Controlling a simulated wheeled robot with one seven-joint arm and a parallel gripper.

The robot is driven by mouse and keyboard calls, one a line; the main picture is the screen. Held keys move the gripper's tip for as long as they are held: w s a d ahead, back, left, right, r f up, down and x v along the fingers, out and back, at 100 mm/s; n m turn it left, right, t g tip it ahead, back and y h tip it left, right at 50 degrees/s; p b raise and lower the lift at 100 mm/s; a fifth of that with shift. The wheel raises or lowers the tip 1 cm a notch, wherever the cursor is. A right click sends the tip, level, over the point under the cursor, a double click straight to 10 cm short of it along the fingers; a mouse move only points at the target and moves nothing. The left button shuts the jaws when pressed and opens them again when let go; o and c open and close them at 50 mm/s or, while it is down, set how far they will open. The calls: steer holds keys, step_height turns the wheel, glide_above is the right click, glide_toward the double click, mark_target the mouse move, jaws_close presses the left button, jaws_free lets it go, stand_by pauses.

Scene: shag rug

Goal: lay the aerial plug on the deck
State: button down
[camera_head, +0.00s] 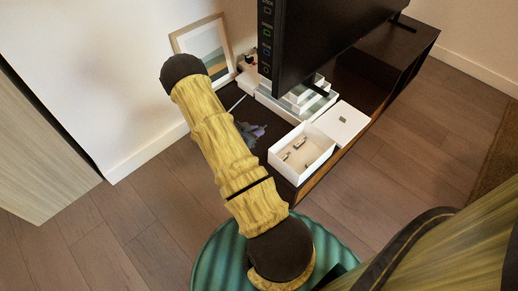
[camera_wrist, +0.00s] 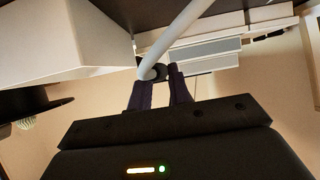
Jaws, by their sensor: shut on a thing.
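My gripper (camera_wrist: 159,80) is shut on the aerial plug (camera_wrist: 153,73), which shows as a small dark end with a pale cable (camera_wrist: 188,22) curving up from it. In the head view my gripper (camera_head: 252,131) is a small purple-grey shape over the dark TV bench, partly hidden by my arm. A thin pale line, likely the cable (camera_head: 236,103), lies just above it there. A stack of flat white and grey boxes (camera_head: 291,108), which may include the deck, stands under the TV. This stack also shows behind the plug in the wrist view (camera_wrist: 205,47). Contact between plug and stack cannot be told.
An open white box (camera_head: 298,167) with small items inside, and its pale lid (camera_head: 343,122), sit right of my gripper. The TV (camera_head: 318,38) overhangs the stack. A framed picture (camera_head: 203,50) leans on the wall. Bare dark bench top (camera_head: 275,122) shows between.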

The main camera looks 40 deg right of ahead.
steer(key=shift+f+b, duration=1.35)
steer(key=shift+f, duration=1.15)
steer(key=shift+f, duration=0.1)
steer(key=shift+f+b, duration=1.4)
steer(key=shift+f, duration=1)
steer(key=shift+f, duration=0.3)
